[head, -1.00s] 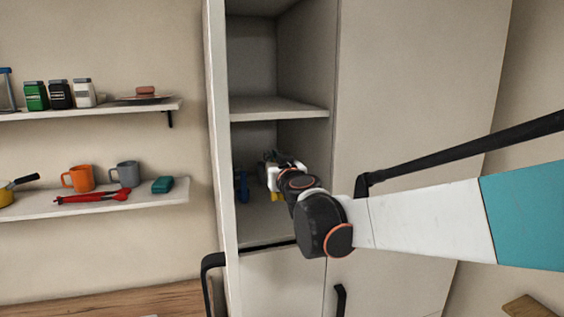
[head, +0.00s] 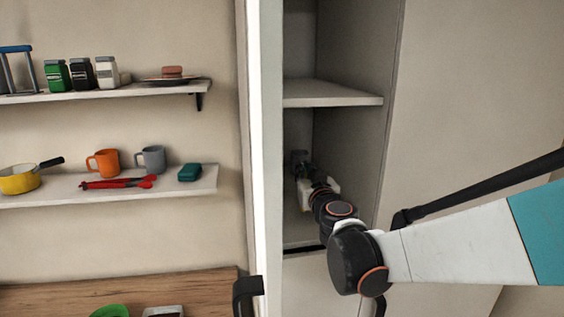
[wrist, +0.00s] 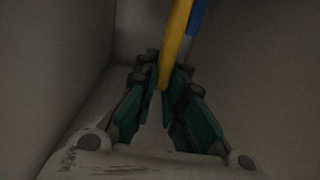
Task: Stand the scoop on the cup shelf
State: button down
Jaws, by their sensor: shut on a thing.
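My gripper (head: 301,162) is inside the tall open cabinet, in the compartment below the middle shelf board. In the wrist view, my gripper (wrist: 166,88) is shut on a long yellow piece (wrist: 175,50), which looks like the scoop's handle. A blue part (wrist: 196,18) shows beside it at the top; I cannot tell whether it belongs to the same thing. The far end is out of the wrist picture. In the head view the arm mostly hides the held thing. The cup shelf (head: 60,194) is the lower wall shelf, with an orange mug (head: 104,162) and a grey mug (head: 152,158).
Red tongs (head: 118,183), a teal block (head: 189,172) and a yellow pan (head: 20,180) also stand on the cup shelf. The upper shelf (head: 130,91) holds jars and a plate. Cabinet walls (head: 345,165) and the open door (head: 262,150) enclose the arm closely.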

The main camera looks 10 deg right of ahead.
jog(key=f, duration=0.2)
jog(key=shift+w+d+f, duration=0.1)
jog(key=shift+w+f, duration=0.1)
jog(key=shift+f, duration=0.1)
jog(key=shift+s, duration=0.1)
jog(key=shift+f, duration=0.1)
jog(key=c, duration=1.7)
grip_release()
